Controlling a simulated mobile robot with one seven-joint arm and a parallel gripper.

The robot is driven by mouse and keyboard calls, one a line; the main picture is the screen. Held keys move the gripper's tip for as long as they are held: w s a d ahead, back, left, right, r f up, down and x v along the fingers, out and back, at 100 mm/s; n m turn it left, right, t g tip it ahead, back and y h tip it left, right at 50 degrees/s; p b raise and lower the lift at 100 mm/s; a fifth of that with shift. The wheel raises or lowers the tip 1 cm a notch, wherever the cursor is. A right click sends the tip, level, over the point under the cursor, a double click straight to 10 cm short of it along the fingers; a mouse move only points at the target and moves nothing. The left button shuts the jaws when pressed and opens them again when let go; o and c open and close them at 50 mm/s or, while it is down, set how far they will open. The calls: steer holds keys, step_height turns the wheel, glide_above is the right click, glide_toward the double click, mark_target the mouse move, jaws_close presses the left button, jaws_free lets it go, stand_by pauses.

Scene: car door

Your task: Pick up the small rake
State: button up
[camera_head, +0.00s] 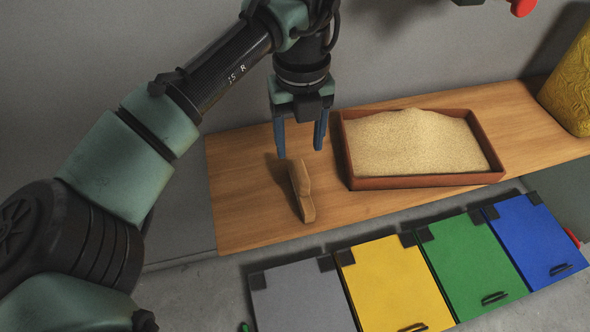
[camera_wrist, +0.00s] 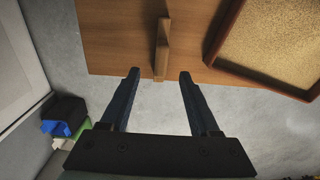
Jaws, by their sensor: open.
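The small rake (camera_head: 301,188) is a light wooden tool on the wooden shelf, to the left of the sand tray. In the wrist view the rake (camera_wrist: 161,50) shows as an upright wooden bar with a short crosspiece, near the shelf's edge. My gripper (camera_head: 301,150) is open and empty, with its blue fingers pointing down, above the rake's far end. In the wrist view my gripper (camera_wrist: 158,72) has its fingertips spread, and the rake lies between and beyond them in the picture, apart from both.
A brown tray of sand (camera_head: 346,168) stands right of the rake on the wooden shelf (camera_head: 237,215). Grey, yellow, green and blue lidded bins (camera_head: 395,285) line the front below the shelf. A yellow textured object (camera_head: 572,85) stands at the far right. The shelf's left end is clear.

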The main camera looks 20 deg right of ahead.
mark_target(301, 184)
steer(key=f, duration=0.6)
steer(key=f+b, duration=0.1)
steer(key=f, duration=0.5)
steer(key=shift+s+d+f+b, duration=0.15)
steer(key=shift+s+f+b, duration=0.05)
steer(key=shift+f+b, duration=0.15)
jaws_close()
